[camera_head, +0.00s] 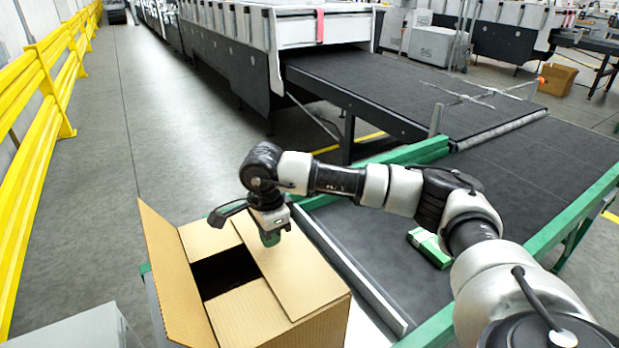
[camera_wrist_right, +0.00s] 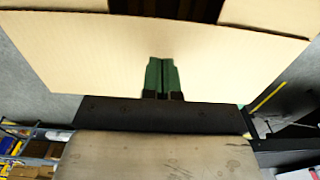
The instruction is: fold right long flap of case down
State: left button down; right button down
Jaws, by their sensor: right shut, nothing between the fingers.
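The cardboard case (camera_head: 318,326) stands at the lower middle of the head view, with a dark opening in its top. Its right long flap (camera_head: 291,268) lies nearly flat over the right part of the opening. The left long flap (camera_head: 172,278) stands up and leans outward. Short flaps lie folded in at the far and near ends. My right gripper (camera_head: 271,238) is above the right long flap near its far end, shut and empty. In the right wrist view its green fingertips (camera_wrist_right: 162,76) are together against the flap (camera_wrist_right: 95,55); exact contact is unclear. My left gripper is not in view.
A dark conveyor (camera_head: 375,255) with green rails runs to the right of the case. A green and white carton (camera_head: 430,248) lies on it. A yellow guard rail (camera_head: 40,130) stands at the left. The grey floor between is clear.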

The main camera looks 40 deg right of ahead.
jog(key=shift+r, duration=0.1)
jog(key=shift+r, duration=0.25)
notch_tip(320, 180, up, 8)
jog(key=p, duration=0.4)
jog(key=shift+r, duration=0.25)
dwell(1.5)
